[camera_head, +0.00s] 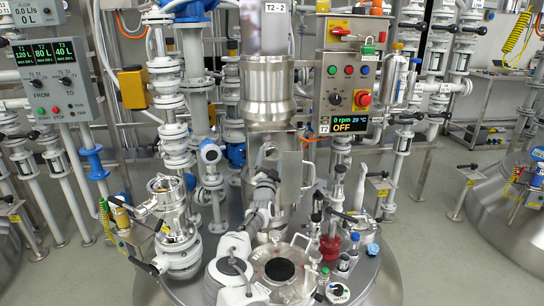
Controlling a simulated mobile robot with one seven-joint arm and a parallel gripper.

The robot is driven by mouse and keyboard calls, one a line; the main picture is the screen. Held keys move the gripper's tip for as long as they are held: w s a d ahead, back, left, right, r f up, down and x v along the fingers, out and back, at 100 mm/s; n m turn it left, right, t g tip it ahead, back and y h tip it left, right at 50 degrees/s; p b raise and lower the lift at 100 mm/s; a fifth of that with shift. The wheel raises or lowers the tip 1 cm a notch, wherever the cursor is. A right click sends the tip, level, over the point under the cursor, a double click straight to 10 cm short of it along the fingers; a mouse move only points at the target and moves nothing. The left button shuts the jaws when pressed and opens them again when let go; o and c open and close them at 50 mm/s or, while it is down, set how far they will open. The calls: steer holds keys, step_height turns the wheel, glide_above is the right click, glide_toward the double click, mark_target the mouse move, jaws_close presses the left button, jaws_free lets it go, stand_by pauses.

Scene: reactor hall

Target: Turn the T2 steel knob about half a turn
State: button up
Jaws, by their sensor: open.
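The T2 control box (348,85) hangs upright behind the vessel, right of the steel column. Its display reads 0 rpm, 20 °C and OFF. A dark round knob (335,98) sits on its face, left of a red button on a yellow base. I cannot tell which part is the steel knob. My gripper (278,158) is open in front of the steel column (268,88), left of and below the box and apart from it. Its fingers are small and hard to separate from the steel behind. I see nothing held in it.
The steel vessel lid below carries a round port (280,270), a red fitting (330,245) and several valves and bottles. A glass-and-steel fitting (170,215) stands at left. Another control box (55,80) is at far left. Pipes crowd the back; grey floor is open at right.

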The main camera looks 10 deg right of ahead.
mark_target(272, 155)
steer(key=shift+b+x, duration=0.7)
steer(key=shift+x, duration=1.05)
steer(key=c, duration=1.3)
steer(key=shift+o, duration=0.2)
